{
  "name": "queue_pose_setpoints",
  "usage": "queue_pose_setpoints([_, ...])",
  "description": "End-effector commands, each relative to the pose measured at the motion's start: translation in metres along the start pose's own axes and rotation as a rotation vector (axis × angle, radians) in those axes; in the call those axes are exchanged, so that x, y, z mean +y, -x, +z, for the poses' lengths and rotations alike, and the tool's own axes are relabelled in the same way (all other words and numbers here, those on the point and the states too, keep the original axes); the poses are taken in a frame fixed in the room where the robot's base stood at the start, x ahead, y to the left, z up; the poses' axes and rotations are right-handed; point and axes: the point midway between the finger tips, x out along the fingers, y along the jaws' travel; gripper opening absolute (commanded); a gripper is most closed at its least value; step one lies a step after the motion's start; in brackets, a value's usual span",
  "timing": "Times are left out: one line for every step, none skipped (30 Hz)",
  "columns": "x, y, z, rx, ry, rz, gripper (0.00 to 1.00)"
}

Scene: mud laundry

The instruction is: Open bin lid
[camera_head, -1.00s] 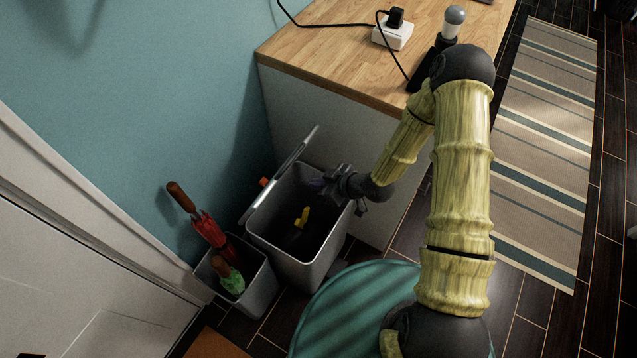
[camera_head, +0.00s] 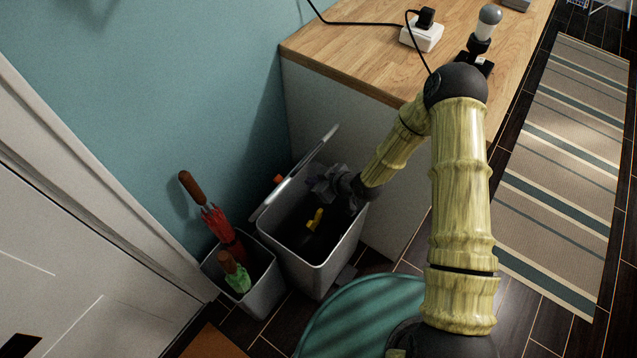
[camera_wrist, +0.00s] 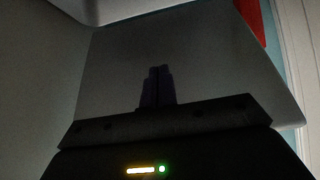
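The grey bin (camera_head: 310,262) stands on the floor against the end of the wooden-topped counter. Its lid (camera_head: 296,172) is raised and seen nearly edge-on along the wall side of the bin, leaving the bin's mouth open. My gripper (camera_head: 318,184) is over the bin's mouth, close to the lid's inner side. In the wrist view, my gripper's two dark fingers (camera_wrist: 157,86) are together with nothing visible between them. They point at a broad grey panel (camera_wrist: 205,65), which looks like the lid's inner face. Whether the fingertips touch it I cannot tell.
A yellow item (camera_head: 315,219) lies inside the bin. A smaller grey holder (camera_head: 262,294) with a red umbrella (camera_head: 220,222) and a green one (camera_head: 236,277) stands to the left. The counter (camera_head: 350,52) is behind, and a round teal mat or seat (camera_head: 365,318) is in front.

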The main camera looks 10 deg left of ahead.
Motion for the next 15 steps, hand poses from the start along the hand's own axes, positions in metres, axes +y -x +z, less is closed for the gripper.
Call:
queue_pose_setpoints([-0.0001, -0.0005, -0.0001, 0.0, 0.0, 0.0, 0.0])
queue_pose_setpoints([-0.0001, -0.0005, -0.0002, 0.0, 0.0, 0.0, 0.0])
queue_pose_setpoints([0.0, -0.0003, -0.0002, 0.0, 0.0, 0.0, 0.0])
queue_pose_setpoints([0.0, -0.0003, -0.0002, 0.0, 0.0, 0.0, 0.0])
queue_pose_setpoints([0.0, -0.0002, -0.0002, 0.0, 0.0, 0.0, 0.0])
queue_pose_setpoints([0.0, -0.0002, -0.0002, 0.0, 0.0, 0.0, 0.0])
queue_pose_setpoints([0.0, -0.0002, -0.0002, 0.0, 0.0, 0.0, 0.0])
queue_pose_setpoints([0.0001, -0.0001, -0.0002, 0.0, 0.0, 0.0, 0.0])
queue_pose_setpoints([0.0001, -0.0002, -0.0002, 0.0, 0.0, 0.0, 0.0])
queue_pose_setpoints([0.0001, -0.0004, -0.0004, 0.0, 0.0, 0.0, 0.0])
queue_pose_setpoints([0.0001, -0.0008, -0.0007, 0.0, 0.0, 0.0, 0.0])
queue_pose_setpoints([0.0001, -0.0014, -0.0012, 0.0, 0.0, 0.0, 0.0])
queue_pose_setpoints([0.0001, -0.002, -0.0018, 0.0, 0.0, 0.0, 0.0])
queue_pose_setpoints([0.0001, -0.0027, -0.0024, 0.0, 0.001, 0.0, 0.0])
queue_pose_setpoints([0.0002, -0.0036, -0.0033, 0.0, 0.001, 0.0, 0.0])
